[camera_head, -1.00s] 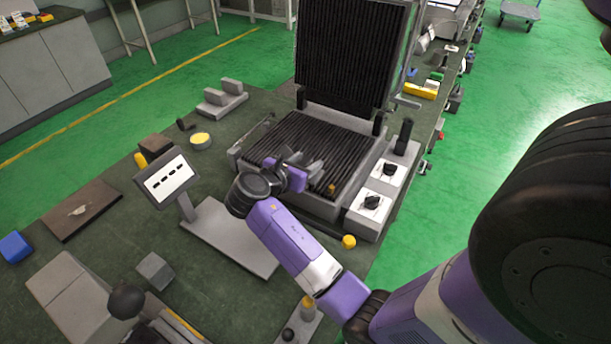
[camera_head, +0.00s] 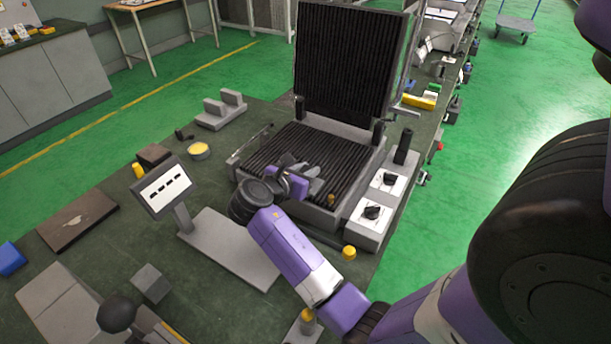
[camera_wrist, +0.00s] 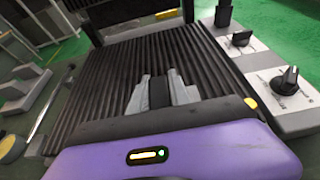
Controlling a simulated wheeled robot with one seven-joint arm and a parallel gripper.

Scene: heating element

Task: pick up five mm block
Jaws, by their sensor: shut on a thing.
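My gripper (camera_wrist: 158,92) is over the ribbed lower plate (camera_wrist: 95,95) of the heating element. Its two grey fingers stand on either side of a small dark block (camera_wrist: 159,93), and it is shut on this block. I take it to be the five mm block; no marking on it can be read. In the head view my gripper (camera_head: 312,178) is above the front middle of the ribbed plate (camera_head: 342,155), and the block is hidden or too small to tell. Whether the block touches the plate is unclear.
The raised ribbed lid (camera_head: 350,60) stands behind the plate. Control boxes with black knobs (camera_head: 372,212) are at the right. A yellow-topped button (camera_head: 349,253) is at the front. A display on a stand (camera_head: 162,188) and a yellow round container (camera_head: 199,150) are at the left.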

